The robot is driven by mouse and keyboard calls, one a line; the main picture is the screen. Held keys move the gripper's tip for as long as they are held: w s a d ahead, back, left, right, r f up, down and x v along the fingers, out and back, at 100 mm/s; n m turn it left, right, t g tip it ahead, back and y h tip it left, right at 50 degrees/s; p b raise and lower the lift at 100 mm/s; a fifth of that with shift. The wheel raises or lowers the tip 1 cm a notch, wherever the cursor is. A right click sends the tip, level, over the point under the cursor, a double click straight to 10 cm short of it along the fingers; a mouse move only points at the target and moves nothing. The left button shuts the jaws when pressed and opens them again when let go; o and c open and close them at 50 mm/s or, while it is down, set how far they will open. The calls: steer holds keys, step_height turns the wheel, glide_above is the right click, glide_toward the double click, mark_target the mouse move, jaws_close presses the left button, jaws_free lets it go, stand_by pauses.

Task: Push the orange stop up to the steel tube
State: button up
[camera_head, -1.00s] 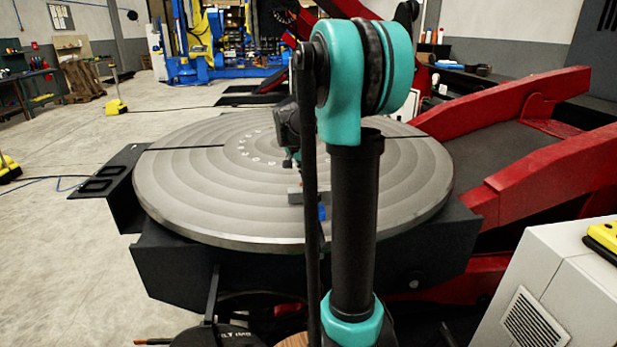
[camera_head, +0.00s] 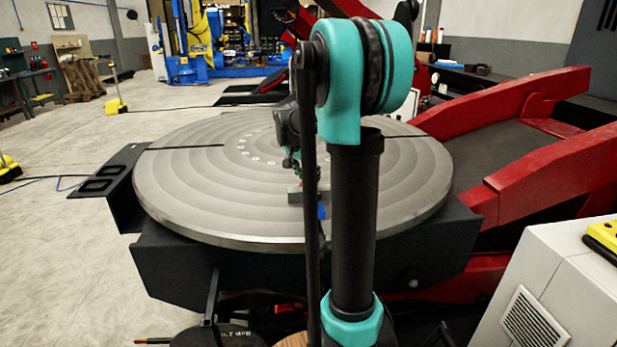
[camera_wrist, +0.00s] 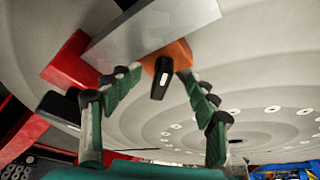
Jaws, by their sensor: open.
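The steel tube (camera_wrist: 155,28) is a grey bar lying on the round table in the wrist view. It also shows small in the head view (camera_head: 294,196). The orange stop (camera_wrist: 178,52) lies along the tube's near side, with a black knob or handle (camera_wrist: 160,80) on it. Whether stop and tube touch or a narrow gap remains cannot be told. My gripper (camera_wrist: 160,74) is open, its fingertips on either side of the stop's black part. It appears close to the stop; contact is unclear. In the head view my arm hides the stop.
A red block (camera_wrist: 72,62) sits at the tube's left end in the wrist view. A small blue piece (camera_head: 322,212) shows beside my arm link. The round grooved table (camera_head: 190,205) is otherwise largely clear. Red machine arms (camera_head: 560,165) stand at the right.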

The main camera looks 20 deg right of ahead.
steer(key=shift+w+d+r+v, duration=0.1)
steer(key=shift+w+d+v, duration=0.1)
steer(key=shift+v, duration=0.95)
steer(key=shift+w+d+r+v, duration=0.1)
steer(key=shift+d+v, duration=0.1)
steer(key=shift+v, duration=1)
steer(key=shift+w+d+r+v, duration=0.1)
steer(key=shift+d+v, duration=0.1)
steer(key=shift+v, duration=0.95)
